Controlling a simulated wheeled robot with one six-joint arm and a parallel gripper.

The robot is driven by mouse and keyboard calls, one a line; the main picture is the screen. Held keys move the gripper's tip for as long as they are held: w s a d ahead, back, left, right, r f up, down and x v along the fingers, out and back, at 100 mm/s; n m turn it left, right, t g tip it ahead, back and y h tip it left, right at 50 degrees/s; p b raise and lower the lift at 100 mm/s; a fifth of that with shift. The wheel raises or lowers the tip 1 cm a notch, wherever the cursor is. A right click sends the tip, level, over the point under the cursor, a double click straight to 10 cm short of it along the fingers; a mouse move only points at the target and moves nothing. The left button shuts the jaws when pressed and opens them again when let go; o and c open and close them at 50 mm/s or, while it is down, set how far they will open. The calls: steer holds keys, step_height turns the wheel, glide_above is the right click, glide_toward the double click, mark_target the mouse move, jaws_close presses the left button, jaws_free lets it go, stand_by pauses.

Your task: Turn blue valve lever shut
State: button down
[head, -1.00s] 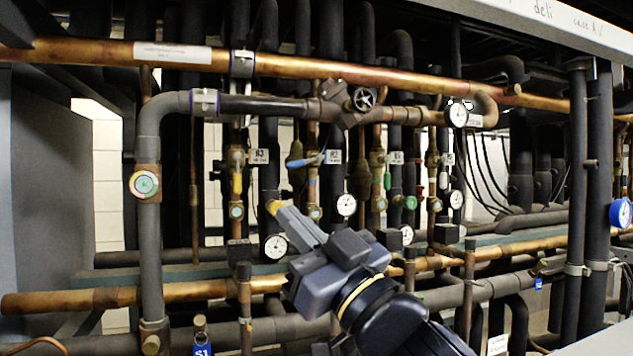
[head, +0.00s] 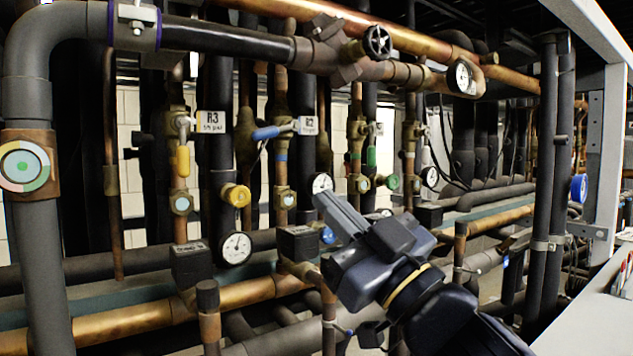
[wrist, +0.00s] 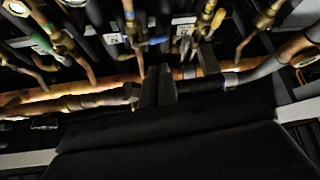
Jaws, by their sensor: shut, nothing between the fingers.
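The blue valve lever (head: 268,132) sticks out sideways from a brass valve on a vertical copper pipe, close to horizontal with its grip to the left. A white tag (head: 308,125) is at its right end. In the wrist view the blue lever (wrist: 158,41) is small, beyond the fingertips. My gripper (head: 322,199) is shut and empty. In the head view its tips appear below and to the right of the lever, apart from it. The wrist view shows its fingers (wrist: 158,76) together, pointing toward the pipes.
A yellow lever (head: 183,160) hangs down on the pipe to the left; a green lever (head: 371,156) is to the right. A thick dark horizontal pipe (head: 228,38) crosses above. Copper pipes (head: 135,318) run low in front.

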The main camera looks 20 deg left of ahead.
mark_target(263, 133)
steer(key=p+x, duration=0.4)
steer(key=x, duration=0.9)
steer(key=shift+f, duration=0.15)
steer(key=shift+s+a+r+m+t+h, duration=0.15)
steer(key=shift+s+r+m+t+h, duration=0.2)
steer(key=shift+m, duration=0.35)
steer(key=shift+r+m, duration=0.3)
steer(key=shift+r, duration=0.15)
steer(key=shift+a+f, duration=0.1)
